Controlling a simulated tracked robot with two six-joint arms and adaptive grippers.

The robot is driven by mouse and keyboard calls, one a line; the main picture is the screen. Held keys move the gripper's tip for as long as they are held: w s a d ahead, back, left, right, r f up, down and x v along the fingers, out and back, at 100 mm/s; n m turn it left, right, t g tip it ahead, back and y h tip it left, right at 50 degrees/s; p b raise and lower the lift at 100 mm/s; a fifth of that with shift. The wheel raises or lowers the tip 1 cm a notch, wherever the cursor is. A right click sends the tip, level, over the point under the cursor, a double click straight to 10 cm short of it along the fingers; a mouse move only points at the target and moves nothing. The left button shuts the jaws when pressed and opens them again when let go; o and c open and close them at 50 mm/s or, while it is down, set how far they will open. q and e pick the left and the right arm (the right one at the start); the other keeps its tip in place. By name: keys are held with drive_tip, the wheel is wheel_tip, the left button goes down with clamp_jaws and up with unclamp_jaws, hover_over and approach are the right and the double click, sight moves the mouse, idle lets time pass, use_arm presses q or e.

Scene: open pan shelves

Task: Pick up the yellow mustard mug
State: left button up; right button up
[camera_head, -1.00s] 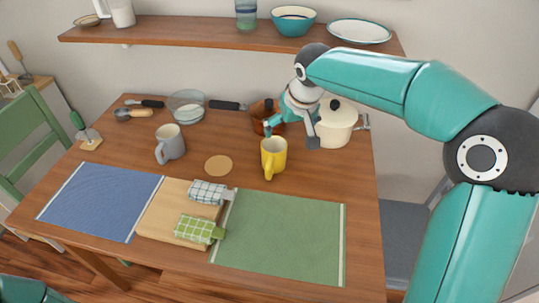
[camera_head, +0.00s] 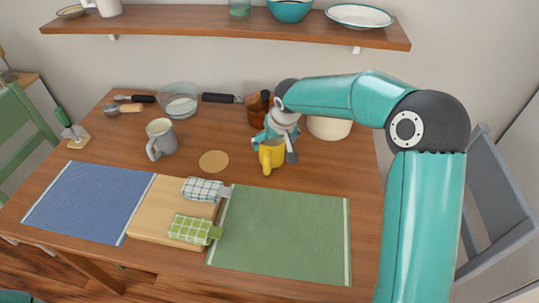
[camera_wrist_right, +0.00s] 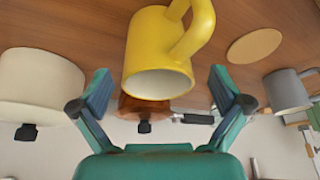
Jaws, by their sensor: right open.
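The yellow mustard mug (camera_head: 271,158) stands on the wooden table, behind the green placemat, with its handle toward the front. In the right wrist view the yellow mug (camera_wrist_right: 150,50) appears upside down between the two spread fingers of the right gripper (camera_wrist_right: 161,90). A gap shows between each finger and the mug, so they look apart. The gripper partly hides the mug's rim in the head view. My left gripper is not in view.
A cream pot (camera_head: 329,128) stands close right of the gripper, and a brown pot (camera_head: 257,108) is behind it. A grey mug (camera_head: 161,139) and a round coaster (camera_head: 213,161) are to the left. The green placemat (camera_head: 280,235) in front is bare. A shelf (camera_head: 225,30) hangs above.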

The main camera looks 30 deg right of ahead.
drive_tip(key=shift+d+x, duration=0.2)
drive_tip(key=shift+x, duration=2.6)
drive_tip(key=shift+s, duration=0.2)
drive_tip(key=c, duration=1.3)
drive_tip(key=shift+o, duration=0.2)
drive_tip(key=shift+r, duration=0.1)
